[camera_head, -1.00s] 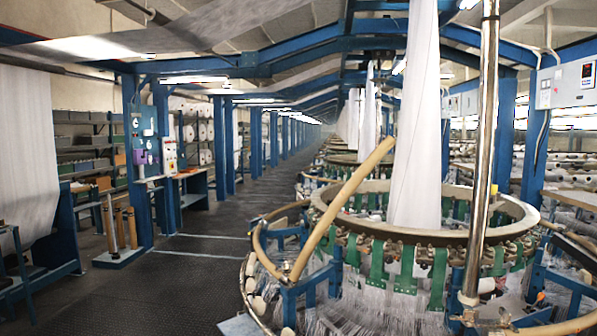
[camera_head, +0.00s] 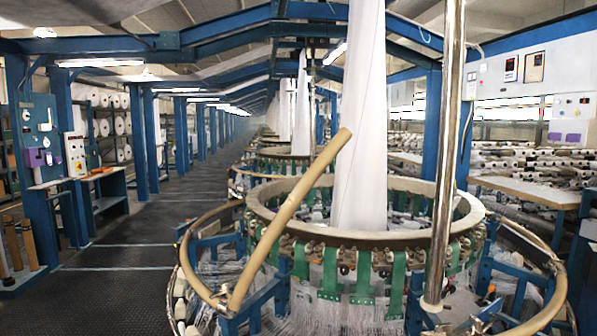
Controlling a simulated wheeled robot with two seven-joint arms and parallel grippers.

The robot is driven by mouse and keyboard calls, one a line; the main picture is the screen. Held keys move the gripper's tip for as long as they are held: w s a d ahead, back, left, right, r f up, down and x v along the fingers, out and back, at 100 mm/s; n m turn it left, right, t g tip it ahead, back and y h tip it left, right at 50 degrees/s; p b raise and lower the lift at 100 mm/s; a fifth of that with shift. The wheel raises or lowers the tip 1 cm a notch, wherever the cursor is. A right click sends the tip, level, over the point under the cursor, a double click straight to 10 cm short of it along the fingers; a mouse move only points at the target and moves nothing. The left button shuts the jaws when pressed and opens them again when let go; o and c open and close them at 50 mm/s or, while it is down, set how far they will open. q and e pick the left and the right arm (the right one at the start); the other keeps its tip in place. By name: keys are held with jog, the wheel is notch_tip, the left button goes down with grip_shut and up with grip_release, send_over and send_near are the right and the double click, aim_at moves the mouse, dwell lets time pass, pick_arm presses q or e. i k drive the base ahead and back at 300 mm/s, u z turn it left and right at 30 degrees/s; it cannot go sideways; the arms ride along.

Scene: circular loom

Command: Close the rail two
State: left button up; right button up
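A tan rail section (camera_head: 290,212) stands raised and tilted at the front left of the circular loom (camera_head: 262,220). Its lower end is near the curved lower rail, and its upper end points up and right in front of the white fabric. A curved tan rail (camera_head: 189,258) runs low around the loom's left side. Another curved rail (camera_head: 556,290) runs around the right side. No label shows which one is rail two. Neither of my grippers is in view.
A shiny vertical pole (camera_head: 446,150) stands at the loom's front right. White fabric (camera_head: 362,130) rises from the loom's middle. A wall control box (camera_head: 530,75) is at upper right. The dark aisle floor (camera_head: 120,285) on the left is clear. Blue posts and a workbench (camera_head: 103,190) line it.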

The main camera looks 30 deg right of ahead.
aim_at(332, 149)
jog(key=z, duration=0.55)
jog(key=i, duration=0.8)
jog(key=z, duration=0.8)
